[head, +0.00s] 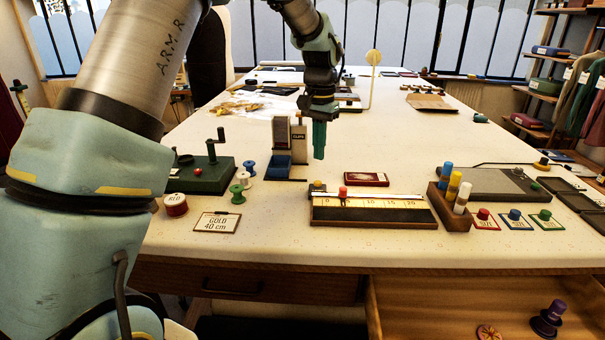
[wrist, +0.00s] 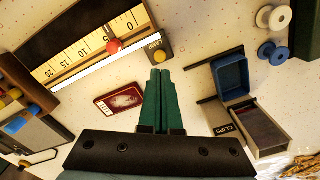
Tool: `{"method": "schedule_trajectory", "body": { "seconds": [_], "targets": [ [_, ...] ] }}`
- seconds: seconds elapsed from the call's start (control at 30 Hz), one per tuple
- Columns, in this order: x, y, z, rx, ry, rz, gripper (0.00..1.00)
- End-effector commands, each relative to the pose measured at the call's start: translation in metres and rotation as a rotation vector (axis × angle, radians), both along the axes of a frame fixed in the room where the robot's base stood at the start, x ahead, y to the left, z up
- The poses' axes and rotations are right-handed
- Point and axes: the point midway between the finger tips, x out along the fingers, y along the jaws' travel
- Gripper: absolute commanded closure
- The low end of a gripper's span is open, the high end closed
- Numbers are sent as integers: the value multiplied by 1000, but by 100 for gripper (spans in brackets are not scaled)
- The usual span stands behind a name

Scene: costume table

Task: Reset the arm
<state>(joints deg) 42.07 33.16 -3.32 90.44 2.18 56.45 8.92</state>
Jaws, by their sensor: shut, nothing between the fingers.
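My gripper (head: 319,140) has green fingers and hangs over the middle of the white table (head: 400,240), pointing down. In the wrist view its fingers (wrist: 159,72) are together with nothing between them. The gripper is just right of the clips box (head: 299,140) in the head view. A dark red card (head: 366,179) lies on the table in front and to the right of it. My arm crosses the left of the head view and hides part of the table.
The ruler board (head: 372,212) with a red knob lies at the front. A wooden holder (head: 449,208) with colored sticks stands right of it. A green crank device (head: 203,176) and spools (head: 237,192) are at the left. A drawer (head: 420,310) is open below the front edge.

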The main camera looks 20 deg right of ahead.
Motion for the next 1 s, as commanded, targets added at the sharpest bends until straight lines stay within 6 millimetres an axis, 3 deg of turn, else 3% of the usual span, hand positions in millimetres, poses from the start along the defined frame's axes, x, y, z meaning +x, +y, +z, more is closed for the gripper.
{"method": "schedule_trajectory", "body": {
  "seconds": [0.17,0.27,0.37,0.47,0.6,0.7,0.83,1.0],
  "targets": [
    [1,4,0,-1,-1,7,100],
    [6,28,1,-5,-6,55,100],
    [12,79,1,-14,-18,155,100],
    [9,150,0,-28,-37,298,100],
    [-18,247,-7,-49,-68,512,100],
    [-48,301,-13,-60,-89,649,100],
    [-84,344,-22,-71,-110,780,100],
    [-107,366,-28,-76,-123,855,100]
  ]
}}
